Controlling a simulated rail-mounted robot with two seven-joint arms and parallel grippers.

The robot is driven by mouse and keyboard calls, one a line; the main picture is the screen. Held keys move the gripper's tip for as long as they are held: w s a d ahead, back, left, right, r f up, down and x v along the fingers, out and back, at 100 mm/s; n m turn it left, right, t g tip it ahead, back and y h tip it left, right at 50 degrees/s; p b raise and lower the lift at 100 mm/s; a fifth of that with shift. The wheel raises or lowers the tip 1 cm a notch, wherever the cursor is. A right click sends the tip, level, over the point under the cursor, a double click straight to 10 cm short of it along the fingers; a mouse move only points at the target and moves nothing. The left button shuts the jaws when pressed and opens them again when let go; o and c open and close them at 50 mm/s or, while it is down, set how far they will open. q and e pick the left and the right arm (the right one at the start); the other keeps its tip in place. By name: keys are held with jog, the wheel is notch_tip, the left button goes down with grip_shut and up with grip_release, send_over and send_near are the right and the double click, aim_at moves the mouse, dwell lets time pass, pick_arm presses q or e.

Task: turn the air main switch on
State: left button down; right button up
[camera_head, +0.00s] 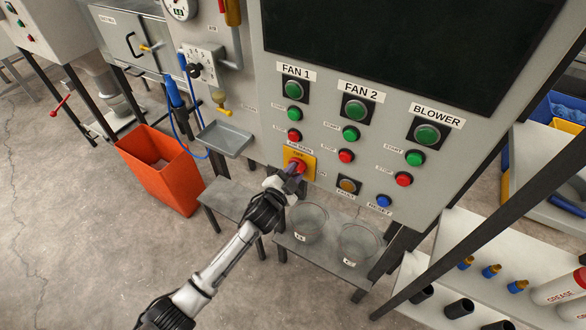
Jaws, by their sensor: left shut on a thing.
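The air main switch (302,158) is a red knob on a yellow plate, low on the grey control panel, under a small label. My left gripper (291,175) is up against the panel, shut on the red knob. Its fingers cover part of the knob, so the knob's exact turn position is hard to read. My right gripper is not in view.
Fan 1, Fan 2 and Blower buttons, green (355,108) and red (346,156), sit close above and to the right. An amber button (348,186) and a blue button (383,201) are nearby. Clear containers (309,222) stand below. An orange bin (165,176) is at left.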

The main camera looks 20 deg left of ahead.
pick_arm(q)
jog(key=m+p, duration=0.1)
jog(key=m, duration=0.4)
jog(key=shift+d+f+m, duration=0.1)
jog(key=shift+f+m, duration=0.05)
jog(key=shift+m, duration=0.15)
jog(key=m, duration=0.2)
jog(key=shift+f+m, duration=0.1)
jog(key=shift+m, duration=0.8)
jog(key=c, duration=1)
grip_release()
jog(key=shift+o, duration=0.2)
jog(key=shift+s, duration=0.1)
